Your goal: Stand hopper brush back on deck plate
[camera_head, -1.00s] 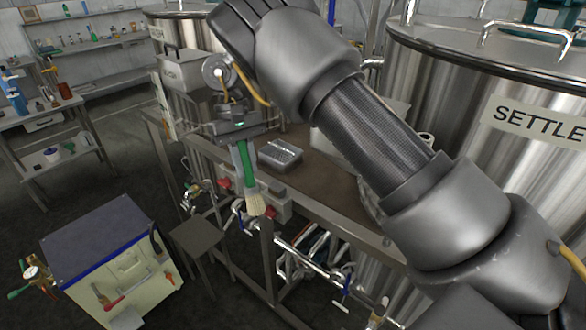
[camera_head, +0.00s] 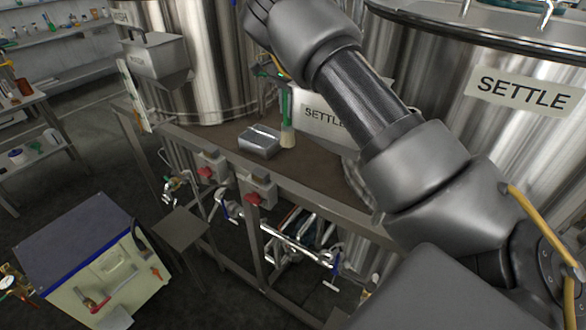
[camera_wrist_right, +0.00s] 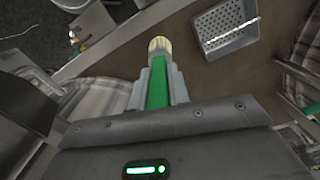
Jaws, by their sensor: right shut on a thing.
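The hopper brush (camera_head: 287,138) has a green handle and cream bristles. It hangs upright, bristles down, just right of a metal box in the head view. My right gripper (camera_wrist_right: 158,72) is shut on the green handle, with a grey finger on each side; the bristles (camera_wrist_right: 160,45) stick out past the fingertips. In the head view my right arm hides most of this gripper. The brown deck (camera_head: 215,138) lies below the brush; I cannot tell whether the bristles touch it. My left gripper is not in view.
The grey metal box (camera_head: 259,142) stands on the deck close to the brush; its perforated top shows in the wrist view (camera_wrist_right: 225,25). A white SETTLE sign (camera_head: 322,118) and large steel tanks stand behind. A hopper (camera_head: 155,62) is at the left. Valves hang along the front edge.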

